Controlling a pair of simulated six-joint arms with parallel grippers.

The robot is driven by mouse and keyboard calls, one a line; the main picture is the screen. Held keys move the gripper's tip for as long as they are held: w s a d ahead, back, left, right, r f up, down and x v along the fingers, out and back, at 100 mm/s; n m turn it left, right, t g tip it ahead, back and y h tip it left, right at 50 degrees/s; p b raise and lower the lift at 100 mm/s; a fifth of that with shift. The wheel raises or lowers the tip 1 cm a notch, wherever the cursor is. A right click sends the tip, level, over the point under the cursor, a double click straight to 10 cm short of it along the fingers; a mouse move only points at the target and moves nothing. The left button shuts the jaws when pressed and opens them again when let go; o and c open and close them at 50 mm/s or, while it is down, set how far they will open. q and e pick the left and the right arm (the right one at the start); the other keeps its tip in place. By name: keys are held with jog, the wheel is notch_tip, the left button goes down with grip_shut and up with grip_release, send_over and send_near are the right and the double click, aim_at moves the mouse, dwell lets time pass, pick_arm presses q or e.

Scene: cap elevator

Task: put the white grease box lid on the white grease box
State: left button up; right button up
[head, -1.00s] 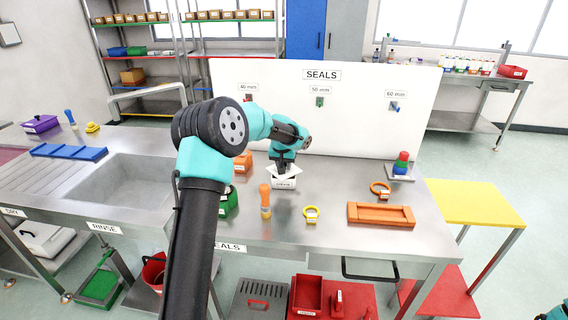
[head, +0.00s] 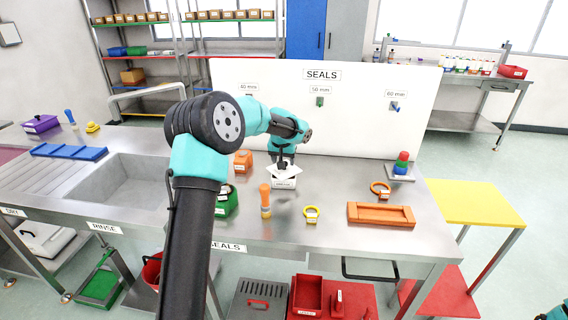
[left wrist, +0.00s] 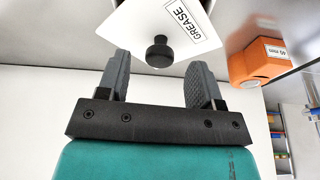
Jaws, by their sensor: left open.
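The white grease box (head: 284,184) stands on the steel bench below my left gripper, with its label on the front. The white lid (head: 284,171) appears to lie on top of it, turned so that its corners stick out past the box; I cannot tell whether it is seated. In the left wrist view a white surface with a GREASE label (left wrist: 187,22) and a dark knob (left wrist: 159,52) show beyond the fingertips. My left gripper (head: 283,163) is open and just above the lid, the knob lying between its fingers in that view, apart from both. My right gripper is not in view.
An orange box (head: 243,160) and a green container (head: 228,205) stand left of the grease box. An orange tray (head: 381,215) lies right. The white SEALS panel (head: 330,125) rises behind.

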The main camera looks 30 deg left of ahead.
pick_arm(q)
jog(key=v, duration=1.4)
jog(key=shift+r, duration=0.35)
jog(key=shift+s+d, duration=0.1)
jog(key=shift+d, duration=0.05)
